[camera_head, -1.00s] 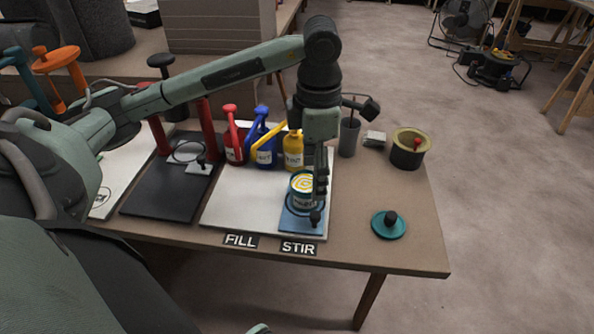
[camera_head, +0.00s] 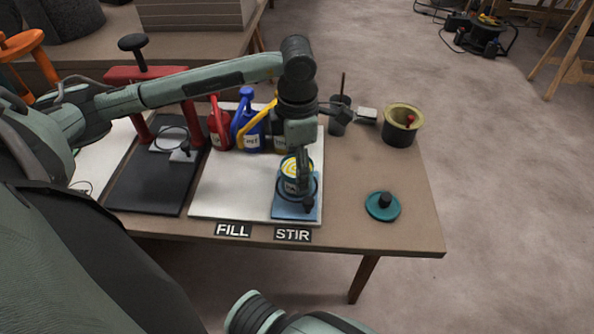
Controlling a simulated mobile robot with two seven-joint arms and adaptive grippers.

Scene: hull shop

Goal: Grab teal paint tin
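A teal paint tin (camera_head: 288,184) stands upright on the blue pad (camera_head: 283,211) behind the STIR label, at the right front of the white board. It is open at the top and shows a yellow and white swirl inside. My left gripper (camera_head: 306,190) points down at the tin's right side, and its dark fingers overlap the tin in the picture. The far finger is hidden, so I cannot tell whether it grips the tin. A teal lid-like disc (camera_head: 377,211) with a dark knob lies on the bare table to the right. My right gripper is out of view.
Red (camera_head: 219,130) and blue (camera_head: 245,131) jugs, and a partly hidden yellow one, stand behind the tin. A grey cup (camera_head: 339,122) and a dark pot (camera_head: 400,129) stand at the back right. A black board with a red frame (camera_head: 143,122) lies left.

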